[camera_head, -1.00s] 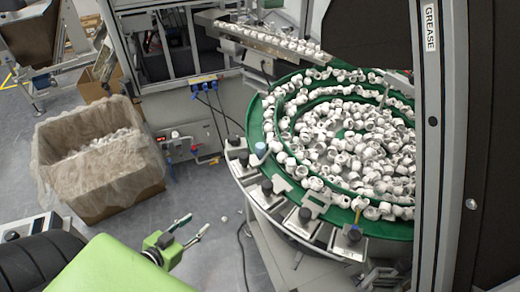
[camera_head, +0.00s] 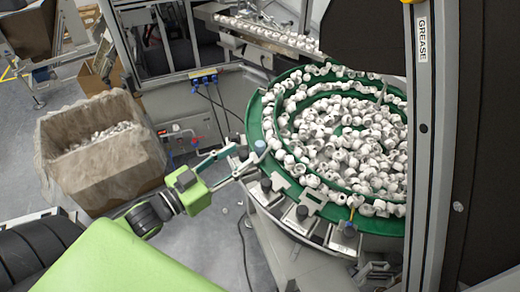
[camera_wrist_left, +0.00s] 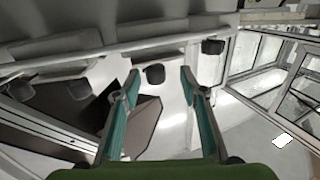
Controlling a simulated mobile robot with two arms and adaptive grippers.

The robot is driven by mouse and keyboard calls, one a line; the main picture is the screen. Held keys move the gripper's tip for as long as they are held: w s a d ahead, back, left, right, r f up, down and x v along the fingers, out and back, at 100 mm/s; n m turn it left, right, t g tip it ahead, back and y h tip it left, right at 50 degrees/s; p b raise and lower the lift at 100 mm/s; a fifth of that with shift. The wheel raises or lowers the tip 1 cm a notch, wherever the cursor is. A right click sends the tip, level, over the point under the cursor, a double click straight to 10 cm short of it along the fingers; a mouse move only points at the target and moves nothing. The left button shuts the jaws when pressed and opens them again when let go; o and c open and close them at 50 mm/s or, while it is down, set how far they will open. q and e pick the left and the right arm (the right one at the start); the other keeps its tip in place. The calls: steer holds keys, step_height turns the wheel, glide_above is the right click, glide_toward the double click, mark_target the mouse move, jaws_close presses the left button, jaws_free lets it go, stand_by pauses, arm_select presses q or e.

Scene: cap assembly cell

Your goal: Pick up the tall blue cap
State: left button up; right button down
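The tall blue cap (camera_head: 260,146) is a small light-blue piece standing at the left rim of the green round feeder bowl (camera_head: 258,112). In the head view my left gripper (camera_head: 240,162) is just left of the cap. Its two fingers are spread and point toward the bowl's rim, with nothing seen between them. The left wrist view also shows my left gripper (camera_wrist_left: 159,80) open, with a black knob (camera_wrist_left: 155,74) beyond the gap. I cannot make out the cap in that view. My right gripper is not in view.
Many white caps (camera_head: 340,135) fill the bowl. Black knobs and metal brackets (camera_head: 300,213) line its outer edge. A lined carton (camera_head: 100,165) stands on the floor at left. A grey machine post (camera_head: 428,150) stands at right.

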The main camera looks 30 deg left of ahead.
mark_target(256, 146)
arm_select(q)
steer(key=shift+p+x, duration=0.3)
steer(key=shift+x, duration=1.3)
steer(key=shift+w+d+r+p, duration=0.1)
steer(key=shift+w+d+p, duration=0.05)
steer(key=shift+w+p, duration=0.2)
steer(key=p+x, duration=0.1)
steer(key=x, duration=0.3)
steer(key=shift+f+p, duration=0.25)
steer(key=shift+p, duration=0.1)
steer(key=shift+w+d+f, duration=0.1)
steer(key=shift+w+d, duration=0.05)
steer(key=shift+w, duration=0.1)
steer(key=c, duration=0.9)
